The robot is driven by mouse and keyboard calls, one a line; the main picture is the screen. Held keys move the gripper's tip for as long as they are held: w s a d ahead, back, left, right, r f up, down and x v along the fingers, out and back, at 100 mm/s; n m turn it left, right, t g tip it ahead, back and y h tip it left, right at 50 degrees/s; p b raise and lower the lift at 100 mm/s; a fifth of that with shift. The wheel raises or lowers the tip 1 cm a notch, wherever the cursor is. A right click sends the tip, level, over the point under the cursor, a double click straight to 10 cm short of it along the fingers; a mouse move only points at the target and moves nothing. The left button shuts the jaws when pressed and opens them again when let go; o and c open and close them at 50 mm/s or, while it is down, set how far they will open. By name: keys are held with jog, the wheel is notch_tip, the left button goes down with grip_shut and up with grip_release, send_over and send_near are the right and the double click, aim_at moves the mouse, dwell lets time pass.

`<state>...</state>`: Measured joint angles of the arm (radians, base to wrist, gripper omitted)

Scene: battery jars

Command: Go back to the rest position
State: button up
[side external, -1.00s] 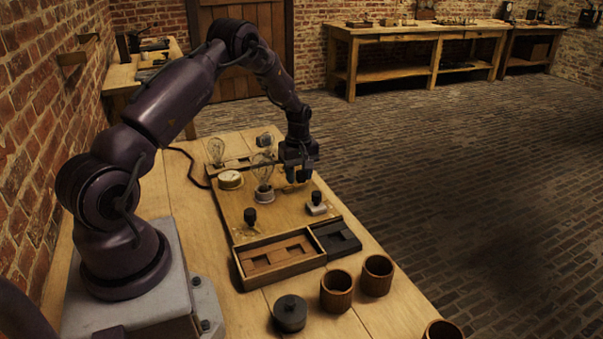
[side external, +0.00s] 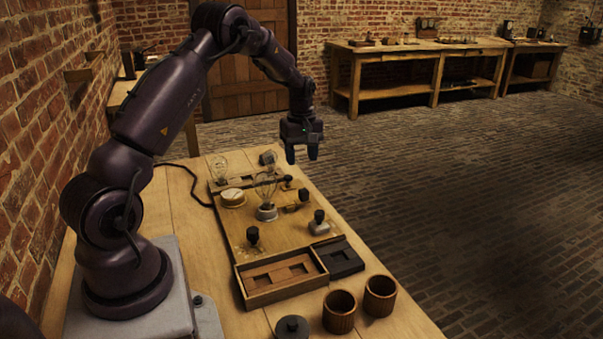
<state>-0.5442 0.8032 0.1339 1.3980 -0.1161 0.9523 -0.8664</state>
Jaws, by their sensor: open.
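My gripper (side external: 302,155) hangs in the air above the far right part of the wooden board (side external: 238,228), pointing down. Its two fingers are apart with nothing between them. On the board stand a glass bulb (side external: 266,187) in a round base, a round dial (side external: 232,197) and several black-knobbed terminals, one of them at the right edge (side external: 319,222). The gripper is clear of all of them.
A wooden tray (side external: 262,296) with recesses and a dark tray (side external: 343,260) sit at the board's near end. Two wooden jars (side external: 340,312) (side external: 380,296) and a dark lidded pot (side external: 291,328) stand in front. A brick wall rises at left.

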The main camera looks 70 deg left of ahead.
jog(key=shift+r, duration=0.9)
jog(key=s+d+r+m+t, duration=0.2)
jog(key=s+d+r+m, duration=0.4)
jog(key=d, duration=0.3)
jog(key=s+d+r+m+t, duration=0.1)
jog(key=s+d+r+m, duration=0.5)
jog(key=d, duration=0.4)
jog(key=s+d+r+m+t, duration=0.2)
jog(key=s+d+r+m, duration=0.3)
jog(key=s+d, duration=0.3)
jog(key=shift+d+r+m+t, duration=0.3)
jog(key=shift+d+r+m, duration=0.15)
jog(key=shift+d, duration=0.6)
jog(key=shift+o, duration=0.2)
jog(key=shift+f, duration=0.15)
